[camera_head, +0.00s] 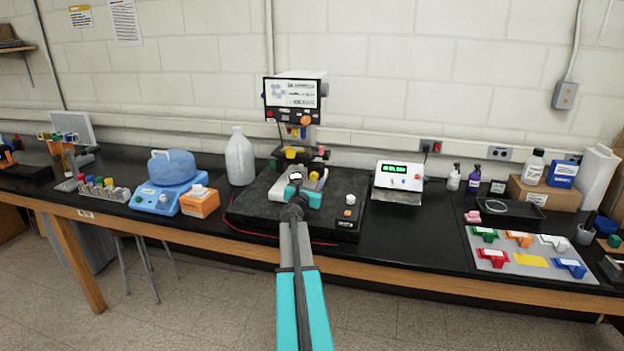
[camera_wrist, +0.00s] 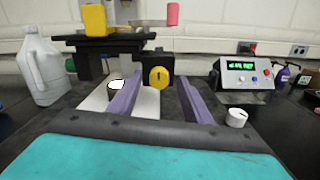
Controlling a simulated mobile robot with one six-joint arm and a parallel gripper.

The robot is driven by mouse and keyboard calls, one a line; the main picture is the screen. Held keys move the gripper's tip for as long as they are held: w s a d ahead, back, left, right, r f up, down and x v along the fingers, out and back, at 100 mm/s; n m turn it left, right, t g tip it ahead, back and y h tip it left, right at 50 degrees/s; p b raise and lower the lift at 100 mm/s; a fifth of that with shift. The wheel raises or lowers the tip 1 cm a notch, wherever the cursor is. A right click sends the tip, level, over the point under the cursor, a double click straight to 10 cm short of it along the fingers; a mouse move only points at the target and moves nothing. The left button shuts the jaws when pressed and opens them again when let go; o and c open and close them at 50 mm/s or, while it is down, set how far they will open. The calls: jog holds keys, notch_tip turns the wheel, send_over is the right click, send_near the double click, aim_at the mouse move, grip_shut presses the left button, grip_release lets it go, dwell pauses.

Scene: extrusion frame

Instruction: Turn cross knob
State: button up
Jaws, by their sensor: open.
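My gripper (camera_wrist: 161,82) is open, its two purple fingers reaching forward with a gap between them. In the head view my gripper (camera_head: 305,180) is over the black base of the bench instrument (camera_head: 295,92), and its fingers are hard to make out. A round yellow knob (camera_wrist: 158,77) with a dark mark sits on a black block beyond the fingertips, in line with the gap. Nothing is held. An orange knob (camera_head: 305,120) is below the instrument's screen. I cannot tell for certain which knob is the cross knob.
A yellow block (camera_wrist: 95,20) and a pink cylinder (camera_wrist: 172,14) stick out above the fingers. A white knob (camera_wrist: 236,117) stands right of them. A white jug (camera_head: 240,158) is left, a green-display box (camera_head: 399,176) right.

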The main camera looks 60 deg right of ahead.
jog(key=shift+x, duration=0.9)
